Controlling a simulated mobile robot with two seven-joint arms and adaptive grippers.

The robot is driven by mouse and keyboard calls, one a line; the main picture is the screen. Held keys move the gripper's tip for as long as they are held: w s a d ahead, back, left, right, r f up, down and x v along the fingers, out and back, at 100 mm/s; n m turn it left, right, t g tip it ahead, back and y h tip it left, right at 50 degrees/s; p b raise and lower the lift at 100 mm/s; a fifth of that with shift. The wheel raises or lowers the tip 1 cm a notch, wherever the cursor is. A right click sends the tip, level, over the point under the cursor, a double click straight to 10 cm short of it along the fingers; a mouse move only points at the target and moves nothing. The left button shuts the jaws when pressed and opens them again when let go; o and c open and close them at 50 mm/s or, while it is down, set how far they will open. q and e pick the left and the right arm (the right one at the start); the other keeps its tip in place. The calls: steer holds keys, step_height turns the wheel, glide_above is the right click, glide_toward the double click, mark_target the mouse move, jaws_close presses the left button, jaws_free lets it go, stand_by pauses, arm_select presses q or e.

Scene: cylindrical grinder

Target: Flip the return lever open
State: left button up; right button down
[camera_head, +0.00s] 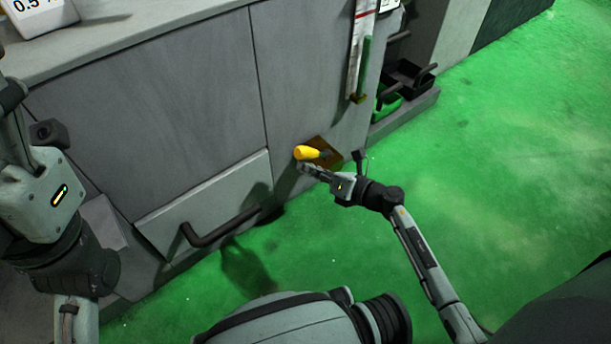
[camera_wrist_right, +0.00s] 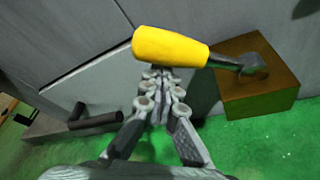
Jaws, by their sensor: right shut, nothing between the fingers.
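The return lever has a yellow handle (camera_head: 307,153) on a short dark shaft, mounted on a brown block (camera_head: 326,148) low on the grey machine front. In the right wrist view the yellow handle (camera_wrist_right: 170,47) lies roughly level, pointing left from the brown block (camera_wrist_right: 258,80). My right gripper (camera_head: 304,168) is shut and empty, just below the handle in the head view. In the right wrist view its fingertips (camera_wrist_right: 160,80) are close together just below the yellow handle; I cannot tell whether they touch it. My left arm shows at the left edge; its fingers are not in view.
A dark bar handle (camera_head: 222,229) sticks out from the lower panel of the grey cabinet (camera_head: 160,110). A black tray (camera_head: 408,78) stands on a ledge at the back right. The green floor (camera_head: 500,150) on the right is clear.

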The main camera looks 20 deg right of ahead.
mark_target(310, 152)
steer(key=shift+w+d+r+m, duration=0.1)
steer(key=shift+d+r+m, duration=0.2)
steer(key=shift+r, duration=0.25)
stand_by(0.4)
steer(key=shift+w+d+r+m+y+p, duration=0.2)
steer(key=shift+d+r+m+y+p, duration=0.2)
steer(key=shift+r+m, duration=0.2)
steer(key=shift+w+d+r+m+y+p, duration=0.15)
steer(key=shift+d+r+m+y+p, duration=0.15)
steer(key=shift+d+r+m, duration=0.25)
steer(key=shift+w+d+r+m+t+y+b, duration=0.3)
steer(key=shift+d+r+m, duration=0.1)
steer(key=shift+d+m, duration=0.5)
steer(key=shift+w+d+r+m+t+y+b, duration=0.15)
steer(key=shift+w+d+r+m+t+y, duration=0.2)
steer(key=shift+d+m, duration=0.5)
steer(key=shift+w+d+r+m+t+y+b, duration=0.2)
steer(key=shift+d+r+m, duration=0.35)
steer(key=shift+m, duration=0.65)
steer(key=shift+d+f, duration=0.1)
steer(key=shift+d, duration=0.05)
